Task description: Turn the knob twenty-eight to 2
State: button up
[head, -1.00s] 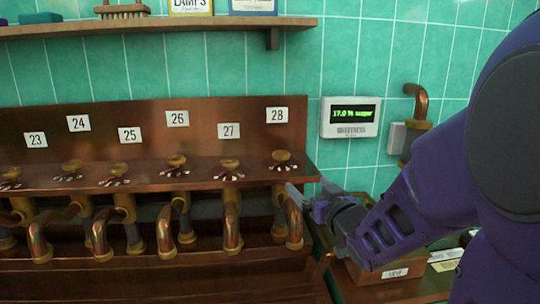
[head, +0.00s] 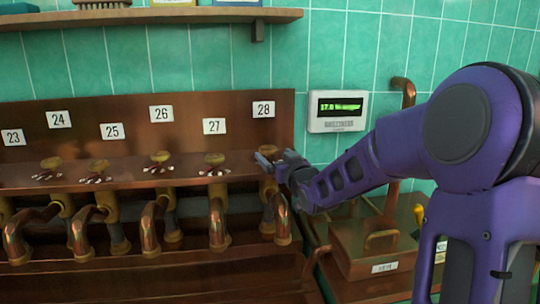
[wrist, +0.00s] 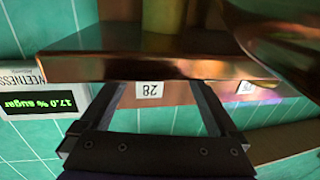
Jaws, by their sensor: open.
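The label 28 (head: 263,109) is on the copper back panel, at the right end of the row. Knob twenty-eight (head: 268,151) is a brass knob on the ledge below it, mostly hidden by my gripper (head: 268,161). My gripper is open, with its fingertips at the knob; I cannot tell whether they touch it. The knob's pointer and scale marks are hidden. I cannot make out the knob there.
Knob twenty-seven (head: 214,158) stands close to the left, with more knobs further along. Curved copper spouts (head: 218,222) hang below the ledge. A wall display (head: 338,110) at the right reads 17.0 % sugar in the wrist view (wrist: 40,105). A copper box (head: 375,250) stands lower right.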

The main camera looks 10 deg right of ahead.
aim_at(272, 152)
jog(key=shift+w+a, duration=0.15)
jog(key=shift+w, duration=0.7)
jog(key=shift+w+a, duration=0.15)
jog(key=shift+w, duration=0.65)
jog(key=c, duration=1.4)
jog(key=shift+o, duration=0.2)
